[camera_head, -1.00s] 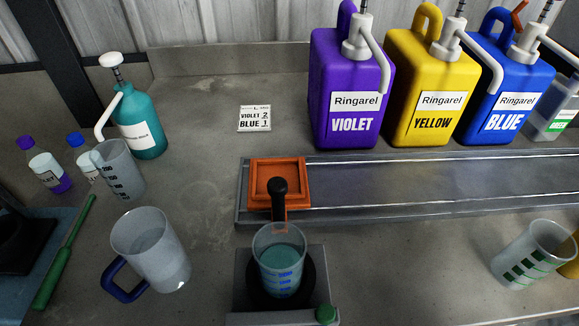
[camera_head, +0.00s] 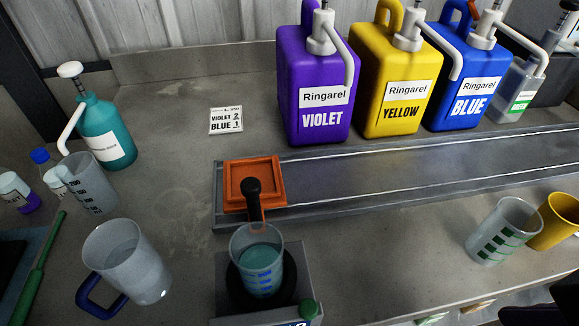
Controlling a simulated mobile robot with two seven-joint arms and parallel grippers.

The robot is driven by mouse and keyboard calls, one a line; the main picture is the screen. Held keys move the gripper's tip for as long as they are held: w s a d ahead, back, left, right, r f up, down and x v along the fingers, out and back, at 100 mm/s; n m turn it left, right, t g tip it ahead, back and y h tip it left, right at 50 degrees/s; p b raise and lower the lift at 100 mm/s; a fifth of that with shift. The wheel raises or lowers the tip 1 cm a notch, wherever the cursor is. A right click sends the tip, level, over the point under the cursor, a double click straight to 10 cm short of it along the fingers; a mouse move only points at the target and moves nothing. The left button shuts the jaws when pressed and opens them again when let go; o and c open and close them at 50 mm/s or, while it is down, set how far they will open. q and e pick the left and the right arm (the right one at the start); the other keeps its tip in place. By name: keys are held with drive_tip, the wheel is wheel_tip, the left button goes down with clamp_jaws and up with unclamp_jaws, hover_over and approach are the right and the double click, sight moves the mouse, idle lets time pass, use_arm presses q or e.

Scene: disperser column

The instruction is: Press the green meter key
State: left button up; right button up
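The green meter key (camera_head: 308,309) is a small round green button on the front right corner of the grey meter base (camera_head: 290,262), at the bottom of the head view. A clear beaker (camera_head: 257,259) with blue marks and teal liquid stands on the meter's round black plate. The meter's lower front is cut off by the picture edge, with part of a display just showing.
An orange tray (camera_head: 281,182) with a black-knobbed handle sits on the rail (camera_head: 390,172) behind the meter. A jug with a blue handle (camera_head: 136,262) stands left. A green-marked beaker (camera_head: 496,232) and yellow cup (camera_head: 556,222) stand right. Violet, yellow and blue dispensers line the back.

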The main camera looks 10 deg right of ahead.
clamp_jaws()
idle(0.3)
idle(1.1)
